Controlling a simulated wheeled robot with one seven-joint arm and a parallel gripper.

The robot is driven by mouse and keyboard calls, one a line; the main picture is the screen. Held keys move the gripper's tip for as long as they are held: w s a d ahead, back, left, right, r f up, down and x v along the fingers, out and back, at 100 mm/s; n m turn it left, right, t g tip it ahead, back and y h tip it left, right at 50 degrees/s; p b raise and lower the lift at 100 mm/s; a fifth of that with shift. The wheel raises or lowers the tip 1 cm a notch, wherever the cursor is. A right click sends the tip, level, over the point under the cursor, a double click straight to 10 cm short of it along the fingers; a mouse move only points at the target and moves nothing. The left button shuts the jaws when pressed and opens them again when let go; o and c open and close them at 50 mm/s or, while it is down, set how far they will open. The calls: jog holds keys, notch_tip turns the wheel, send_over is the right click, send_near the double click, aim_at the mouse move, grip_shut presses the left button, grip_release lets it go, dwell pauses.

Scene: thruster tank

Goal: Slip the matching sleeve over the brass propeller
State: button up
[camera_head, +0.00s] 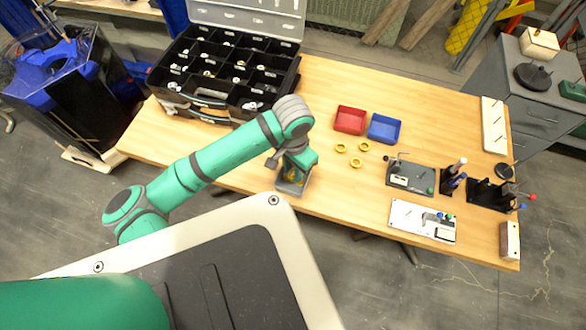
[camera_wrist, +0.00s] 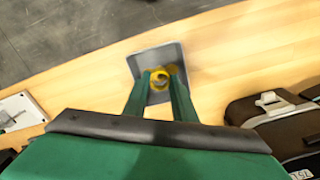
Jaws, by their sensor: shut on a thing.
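My gripper (camera_head: 295,176) points down over a small grey tank (camera_head: 283,187) near the table's front edge. In the wrist view, its two green fingers (camera_wrist: 160,84) are shut on a yellow sleeve (camera_wrist: 159,76), which sits between the fingertips over the grey tank (camera_wrist: 142,61). Another yellow patch shows just beyond the sleeve, but I cannot tell whether it is the brass propeller. The fingers and the sleeve hide much of the tank's inside. Three loose yellow sleeves, (camera_head: 341,148), (camera_head: 364,146) and (camera_head: 356,163), lie on the table to the right of my gripper.
A red bin (camera_head: 350,120) and a blue bin (camera_head: 384,128) stand behind the loose sleeves. An open black compartment case (camera_head: 228,92) fills the table's left back. Fixtures such as a grey plate (camera_head: 410,178) and a white board (camera_head: 424,221) occupy the right side.

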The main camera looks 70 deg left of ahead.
jog(key=shift+f, duration=1)
dwell(0.6)
jog(key=o, duration=1.1)
jog(key=shift+r, duration=0.1)
notch_tip(320, 180, up, 15)
jog(key=shift+f, duration=0.2)
dwell(0.6)
